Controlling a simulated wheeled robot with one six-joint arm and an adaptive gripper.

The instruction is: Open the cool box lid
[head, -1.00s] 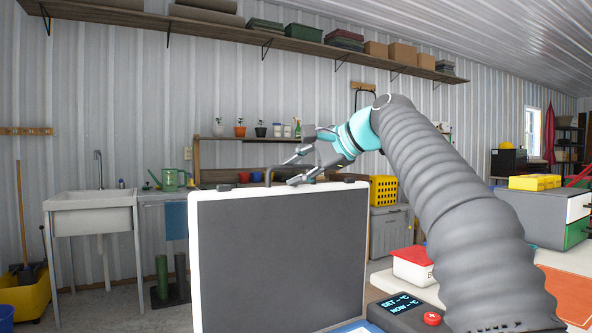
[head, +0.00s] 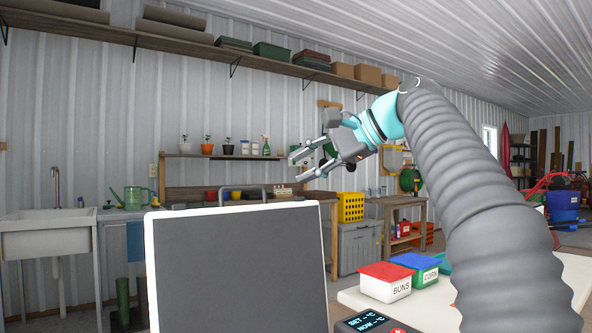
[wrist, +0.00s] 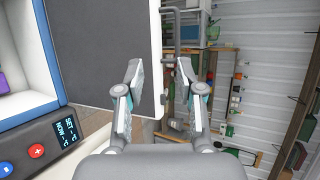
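The cool box lid stands raised and upright, its dark inner panel (head: 235,270) with a white rim facing the head camera. A grey bar handle (head: 240,191) shows behind its top edge. In the wrist view the lid (wrist: 95,45) is left of the fingers and its handle (wrist: 186,22) is beyond them. The open cool box (wrist: 50,45) shows its blue-white rim at the left, with a purple thing inside. My gripper (head: 301,166) is open and empty, above and right of the lid's top edge. Both fingers (wrist: 160,84) are apart with nothing between them.
The control panel (head: 367,322) with a red button is at the box's front right. A red-lidded BUNS box (head: 385,283) and a green CORN box (head: 424,274) stand on a pale table. A workbench, sink (head: 48,238) and yellow crate (head: 350,207) are behind.

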